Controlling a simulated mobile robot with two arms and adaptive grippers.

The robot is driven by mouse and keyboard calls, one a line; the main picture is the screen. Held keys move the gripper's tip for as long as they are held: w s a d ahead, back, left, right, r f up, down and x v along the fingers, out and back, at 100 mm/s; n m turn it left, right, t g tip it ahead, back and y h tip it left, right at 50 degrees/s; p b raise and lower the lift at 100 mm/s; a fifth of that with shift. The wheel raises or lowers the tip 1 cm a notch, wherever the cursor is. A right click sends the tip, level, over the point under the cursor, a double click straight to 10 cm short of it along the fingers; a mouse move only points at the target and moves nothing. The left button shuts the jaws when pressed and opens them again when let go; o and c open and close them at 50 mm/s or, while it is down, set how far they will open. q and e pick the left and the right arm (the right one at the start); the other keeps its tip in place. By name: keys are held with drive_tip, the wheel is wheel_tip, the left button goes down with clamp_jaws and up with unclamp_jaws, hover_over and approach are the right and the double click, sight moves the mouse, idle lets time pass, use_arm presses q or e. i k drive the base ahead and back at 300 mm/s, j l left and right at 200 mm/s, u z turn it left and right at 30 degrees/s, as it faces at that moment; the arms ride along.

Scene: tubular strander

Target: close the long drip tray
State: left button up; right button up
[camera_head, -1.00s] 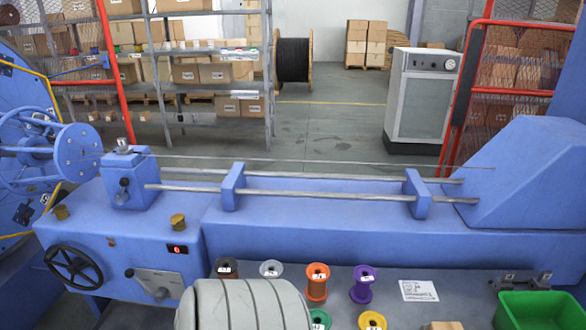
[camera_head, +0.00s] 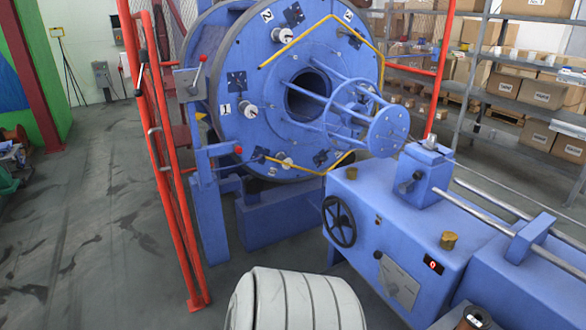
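I cannot make out the long drip tray in this view. The blue strander machine stands ahead, with its big round rotor plate (camera_head: 240,75) at the centre and its bed with a handwheel (camera_head: 339,221) and a small red display (camera_head: 433,264) at the right. Neither of my grippers shows, so their state is hidden.
A red guard frame (camera_head: 165,160) stands left of the rotor. Open grey floor (camera_head: 85,235) lies at the left. Shelves with cardboard boxes (camera_head: 540,92) stand at the back right. A dark spool (camera_head: 474,318) is at the lower right edge.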

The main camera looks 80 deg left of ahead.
sight(379, 314)
drive_tip(key=j+u, duration=0.1)
drive_tip(key=u, duration=1.85)
drive_tip(key=j+u, duration=0.2)
